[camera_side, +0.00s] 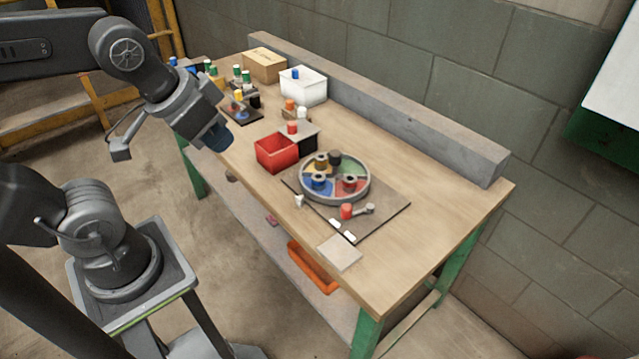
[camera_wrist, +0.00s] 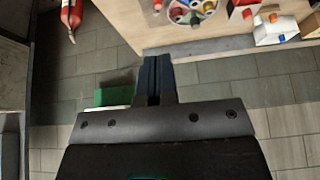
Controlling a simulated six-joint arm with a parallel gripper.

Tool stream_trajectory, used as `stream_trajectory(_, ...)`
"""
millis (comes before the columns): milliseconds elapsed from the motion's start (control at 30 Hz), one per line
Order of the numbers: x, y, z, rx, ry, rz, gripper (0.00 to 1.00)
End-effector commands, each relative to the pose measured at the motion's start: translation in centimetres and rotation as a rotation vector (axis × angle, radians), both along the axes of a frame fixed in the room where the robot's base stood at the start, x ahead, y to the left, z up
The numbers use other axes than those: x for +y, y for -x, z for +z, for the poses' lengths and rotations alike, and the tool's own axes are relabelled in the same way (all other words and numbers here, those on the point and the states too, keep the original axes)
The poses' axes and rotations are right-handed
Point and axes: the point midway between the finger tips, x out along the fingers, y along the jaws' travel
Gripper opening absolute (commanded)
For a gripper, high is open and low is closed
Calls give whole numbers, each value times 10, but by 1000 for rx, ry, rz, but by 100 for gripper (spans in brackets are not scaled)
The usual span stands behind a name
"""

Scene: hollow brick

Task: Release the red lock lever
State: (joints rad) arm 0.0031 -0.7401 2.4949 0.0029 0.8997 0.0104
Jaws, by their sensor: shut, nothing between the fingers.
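The red lock lever (camera_side: 347,211) is on a dark base plate (camera_side: 385,222) on the workbench, in front of a round turntable. Its red knob is at the left, and a grey arm (camera_side: 363,209) runs right from it. The round turntable (camera_side: 335,196) has coloured sectors with several spools in it. In the wrist view the turntable (camera_wrist: 190,12) is cut off by the top edge, with a small red piece beside it that may be the knob. My gripper (camera_side: 217,139) hangs near the bench's left front edge, well apart from the lever. Its blue fingers (camera_wrist: 153,78) are shut and empty.
A red bin (camera_side: 277,153) stands left of the turntable. A white box (camera_side: 303,86), a cardboard box (camera_side: 264,65) and several bottles stand farther back. White pieces and a pale pad (camera_side: 340,251) lie near the front. A grey ledge (camera_side: 390,110) runs along the wall.

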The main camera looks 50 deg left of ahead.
Motion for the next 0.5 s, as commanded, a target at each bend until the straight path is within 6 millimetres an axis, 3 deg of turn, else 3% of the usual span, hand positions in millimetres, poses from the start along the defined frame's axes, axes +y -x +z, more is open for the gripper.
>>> stream_trajectory(167,-4,-22,-1,56,-91,-147,0)
stream_trajectory(367,-18,-75,-15,171,-297,-507,0)
stream_trajectory(500,-34,-112,-37,250,-434,-777,0)
